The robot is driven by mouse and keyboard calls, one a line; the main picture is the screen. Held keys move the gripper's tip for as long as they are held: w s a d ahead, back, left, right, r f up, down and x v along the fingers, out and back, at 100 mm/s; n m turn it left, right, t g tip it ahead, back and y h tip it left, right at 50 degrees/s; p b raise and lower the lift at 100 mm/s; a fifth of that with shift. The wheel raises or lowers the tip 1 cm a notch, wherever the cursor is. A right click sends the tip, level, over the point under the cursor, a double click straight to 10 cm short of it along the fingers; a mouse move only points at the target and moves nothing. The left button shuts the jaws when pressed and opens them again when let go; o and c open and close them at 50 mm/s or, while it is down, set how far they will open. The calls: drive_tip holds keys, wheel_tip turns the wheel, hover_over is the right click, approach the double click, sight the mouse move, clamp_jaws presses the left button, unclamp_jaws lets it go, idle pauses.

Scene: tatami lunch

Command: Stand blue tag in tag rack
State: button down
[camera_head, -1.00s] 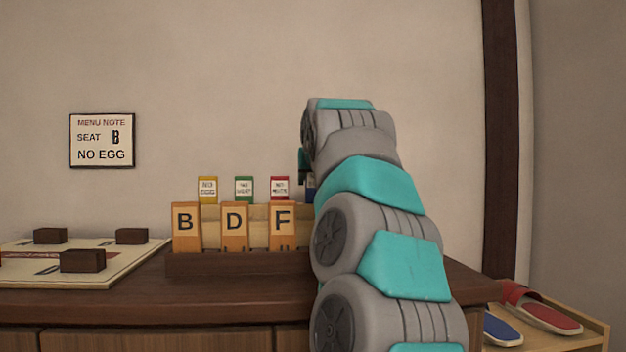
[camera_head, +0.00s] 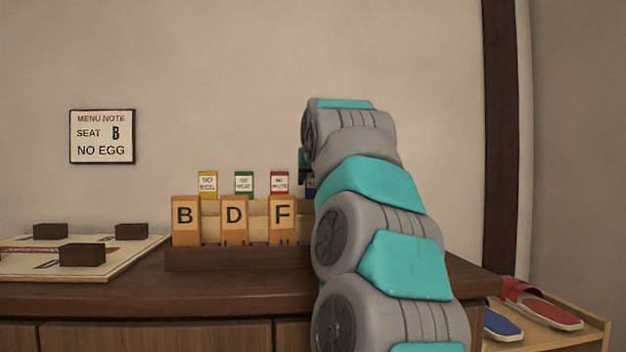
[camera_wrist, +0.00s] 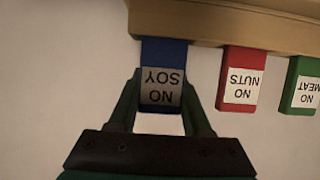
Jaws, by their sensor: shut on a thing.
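The blue tag (camera_wrist: 163,75), labelled "NO SOY", sits between the fingers of my gripper (camera_wrist: 161,112) in the wrist view, with its far end at the edge of the wooden tag rack (camera_wrist: 220,22). My gripper is shut on the tag. In the head view only a sliver of the blue tag (camera_head: 310,187) shows beside my arm, which hides most of the gripper. The tag rack (camera_head: 210,261) stands on the cabinet top, with its right end hidden by my arm.
A yellow tag (camera_head: 207,184), a green tag (camera_head: 244,183) and a red tag (camera_head: 279,183) stand at the rack's back. Wooden tags B (camera_head: 186,235), D (camera_head: 234,235) and F (camera_head: 282,235) stand in front. A board (camera_head: 110,263) with dark blocks lies left. Slippers (camera_head: 540,305) rest at right.

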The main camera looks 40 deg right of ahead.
unclamp_jaws()
idle(0.4)
drive_tip(key=shift+r, duration=0.1)
idle(0.4)
wheel_tip(320, 180, up, 7)
drive_tip(key=p, duration=0.6)
idle(0.5)
idle(0.5)
